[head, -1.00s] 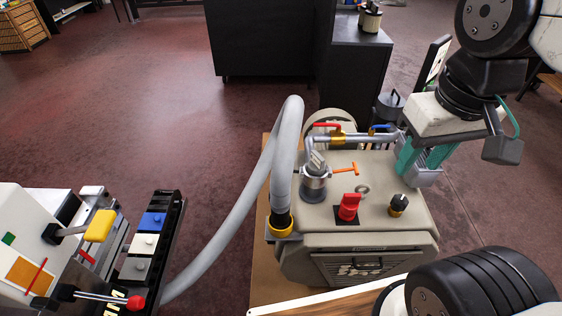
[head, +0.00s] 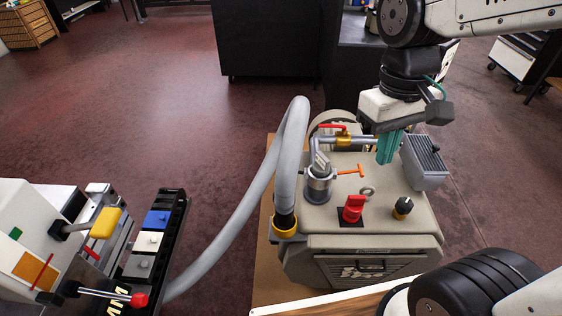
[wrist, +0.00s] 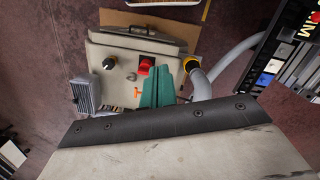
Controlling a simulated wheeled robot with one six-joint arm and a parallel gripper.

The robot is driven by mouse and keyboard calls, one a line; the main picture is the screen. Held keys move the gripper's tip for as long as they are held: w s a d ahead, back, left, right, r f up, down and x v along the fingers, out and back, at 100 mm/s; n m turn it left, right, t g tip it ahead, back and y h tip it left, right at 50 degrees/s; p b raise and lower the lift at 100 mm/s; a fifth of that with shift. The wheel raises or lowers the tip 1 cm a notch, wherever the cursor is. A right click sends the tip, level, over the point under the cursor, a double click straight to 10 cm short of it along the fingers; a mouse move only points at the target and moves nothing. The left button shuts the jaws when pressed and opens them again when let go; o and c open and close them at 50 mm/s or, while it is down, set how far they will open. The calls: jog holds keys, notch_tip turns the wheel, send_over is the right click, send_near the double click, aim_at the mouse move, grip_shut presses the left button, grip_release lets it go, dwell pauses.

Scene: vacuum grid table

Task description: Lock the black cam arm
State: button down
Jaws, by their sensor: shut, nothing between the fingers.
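My gripper (head: 390,147) has teal fingers that are shut and empty. It hangs above the back right of a beige pump unit (head: 340,225), just left of a grey finned box (head: 424,164). In the wrist view the teal fingers (wrist: 158,90) point down over the unit's top. I cannot identify a black cam arm for certain. A black knob (head: 403,206) on a yellow base sits on the unit's front right, in front of my gripper and apart from it. It also shows in the wrist view (wrist: 109,64).
On the unit stand a red switch (head: 353,207), an orange T-handle (head: 350,170) and a red-handled valve (head: 333,126). A thick grey hose (head: 245,185) arches left. At the left, a white machine (head: 30,235) has yellow and red-tipped levers beside a black rack (head: 175,215).

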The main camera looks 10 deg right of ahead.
jog(key=w+a+f+n+g, duration=0.1)
jog(key=w+a+f+n, duration=0.25)
jog(key=w, duration=0.25)
jog(key=w+a+f+n, duration=0.2)
jog(key=w+f+n, duration=0.1)
jog(key=w+n, duration=0.25)
jog(key=n+t, duration=0.2)
jog(key=n, duration=2)
send_over(280, 168)
notch_tip(280, 168, down, 10)
jog(key=r, duration=0.1)
jog(key=shift+h, duration=0.3)
notch_tip(280, 168, down, 14)
jog(key=shift+r, duration=0.2)
jog(key=shift+a, duration=0.1)
